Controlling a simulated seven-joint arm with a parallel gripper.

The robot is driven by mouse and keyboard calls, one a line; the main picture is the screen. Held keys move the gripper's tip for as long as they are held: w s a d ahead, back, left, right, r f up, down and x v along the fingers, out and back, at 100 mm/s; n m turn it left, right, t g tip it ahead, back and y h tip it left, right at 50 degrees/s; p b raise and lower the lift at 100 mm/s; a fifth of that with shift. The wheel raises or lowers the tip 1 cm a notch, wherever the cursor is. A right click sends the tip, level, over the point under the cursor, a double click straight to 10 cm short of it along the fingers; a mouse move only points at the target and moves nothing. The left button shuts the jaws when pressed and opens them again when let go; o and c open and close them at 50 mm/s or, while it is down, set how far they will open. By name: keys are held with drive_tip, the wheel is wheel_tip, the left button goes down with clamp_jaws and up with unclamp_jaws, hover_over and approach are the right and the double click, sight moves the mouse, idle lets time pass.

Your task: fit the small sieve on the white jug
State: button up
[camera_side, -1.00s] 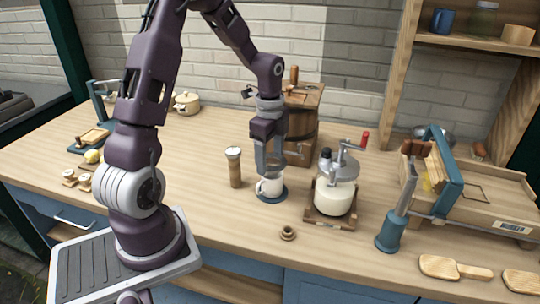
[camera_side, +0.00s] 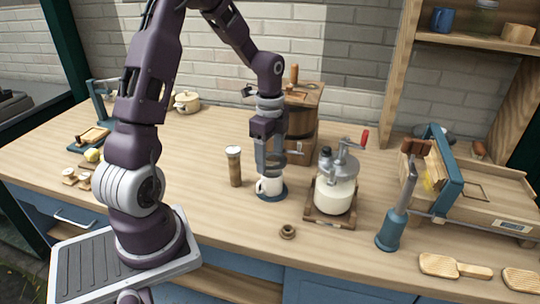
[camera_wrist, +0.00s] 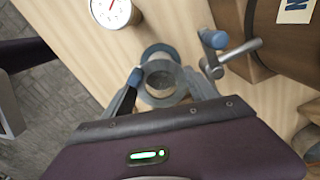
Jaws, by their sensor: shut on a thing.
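The white jug (camera_side: 267,187) stands upright on a round blue mat (camera_side: 271,198) in the middle of the bench. My gripper (camera_side: 271,170) points down directly above the jug, with its fingertips close to the jug's rim. In the wrist view, my gripper (camera_wrist: 164,80) is shut on the small sieve, a grey ring (camera_wrist: 160,97) between the fingers. The sieve sits over the jug's mouth in that view. The fingers hide most of the sieve in the side view, so I cannot tell whether it touches the rim.
A wooden cylinder with a dial top (camera_side: 234,167) stands left of the jug. A glass hand-crank churn (camera_side: 333,192) stands close on the right, and a wooden barrel churn (camera_side: 301,125) behind.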

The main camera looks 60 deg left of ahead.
drive_tip(key=shift+f, duration=1.45)
drive_tip(key=shift+r, duration=0.1)
drive_tip(key=o, duration=1.4)
drive_tip(key=c, duration=0.3)
drive_tip(key=shift+c, duration=0.2)
drive_tip(key=shift+r, duration=4)
